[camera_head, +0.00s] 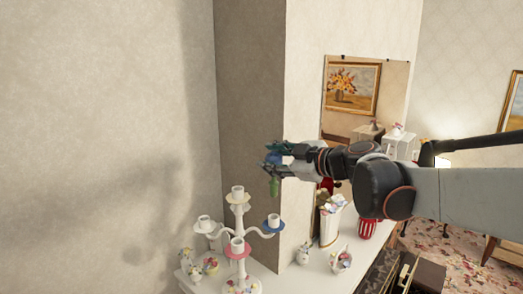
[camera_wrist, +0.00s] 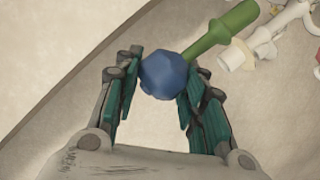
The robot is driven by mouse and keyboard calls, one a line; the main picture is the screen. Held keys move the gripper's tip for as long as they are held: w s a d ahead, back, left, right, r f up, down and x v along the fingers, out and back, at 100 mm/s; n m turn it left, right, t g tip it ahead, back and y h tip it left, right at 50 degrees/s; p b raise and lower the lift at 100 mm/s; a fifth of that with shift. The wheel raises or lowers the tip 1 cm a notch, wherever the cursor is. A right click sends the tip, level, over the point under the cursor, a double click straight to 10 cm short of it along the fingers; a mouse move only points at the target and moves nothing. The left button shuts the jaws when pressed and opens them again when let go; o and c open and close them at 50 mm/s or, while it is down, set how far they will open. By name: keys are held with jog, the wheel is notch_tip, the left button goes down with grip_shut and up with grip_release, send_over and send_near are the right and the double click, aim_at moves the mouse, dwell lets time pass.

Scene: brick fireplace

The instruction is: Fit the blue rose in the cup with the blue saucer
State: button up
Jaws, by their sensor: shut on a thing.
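My gripper (camera_head: 268,160) is shut on the blue rose (camera_wrist: 165,76), held by its blue head between the fingers. In the head view the rose's green stem (camera_head: 274,187) hangs below the fingers; in the wrist view the stem (camera_wrist: 222,30) points to the upper right. A white candelabra (camera_head: 238,218) stands below with several cups on arms. The cup with the blue saucer (camera_head: 272,223) is on its right arm, below the stem's tip and apart from it. White candelabra parts (camera_wrist: 262,42) show in the wrist view, but no blue saucer shows there.
The candelabra stands on a white mantel (camera_head: 322,266) beside a projecting wall corner (camera_head: 284,130) close to my gripper. A pink saucer (camera_head: 237,249) is on the front arm. Small floral ornaments (camera_head: 341,261), a white vase (camera_head: 328,222) and a red-striped container (camera_head: 368,229) stand nearby.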

aim_at(276, 191)
jog(key=shift+s+d, duration=0.1)
dwell(0.3)
jog(key=shift+s+f+b, duration=0.1)
jog(key=shift+f+b, duration=0.35)
jog(key=shift+b, duration=0.15)
jog(key=shift+f+b, duration=1.8)
jog(key=shift+f, duration=0.65)
jog(key=shift+f+b, duration=1.6)
jog(key=shift+f, duration=0.15)
jog(key=o, duration=1.2)
jog(key=shift+o, duration=0.2)
jog(key=shift+d, duration=0.1)
jog(key=v, duration=0.7)
jog(key=shift+s, duration=0.2)
jog(key=shift+d+f, duration=0.1)
